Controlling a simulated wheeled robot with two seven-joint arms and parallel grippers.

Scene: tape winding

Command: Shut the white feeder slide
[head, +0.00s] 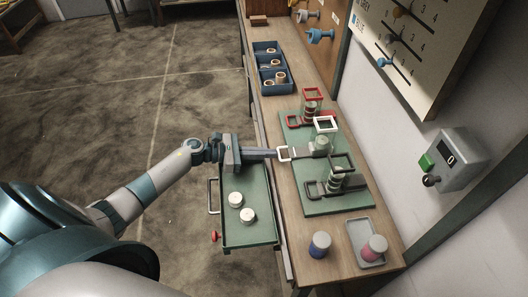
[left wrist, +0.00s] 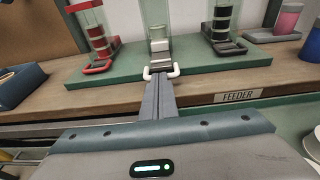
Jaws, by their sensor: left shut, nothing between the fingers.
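The white feeder slide has a square loop handle (head: 283,153) at the front edge of the green board (head: 350,204); in the left wrist view the handle (left wrist: 175,69) lies right at the fingertips. The handle sticks out farther from its feeder than the red and black ones do. The slide runs back to the clear white feeder tube (head: 321,143), which holds pale rings and has a white square frame (head: 326,124) on top. My left gripper (head: 275,154) is shut and empty, its tips at the handle, touching or nearly so. My right gripper is out of view.
A red feeder (head: 310,107) and a black feeder (head: 336,180) flank the white one. A green tray (head: 262,228) with two white rolls hangs below my left gripper. A blue bin (head: 264,63) stands farther back, and two cups (head: 319,245) stand near the front.

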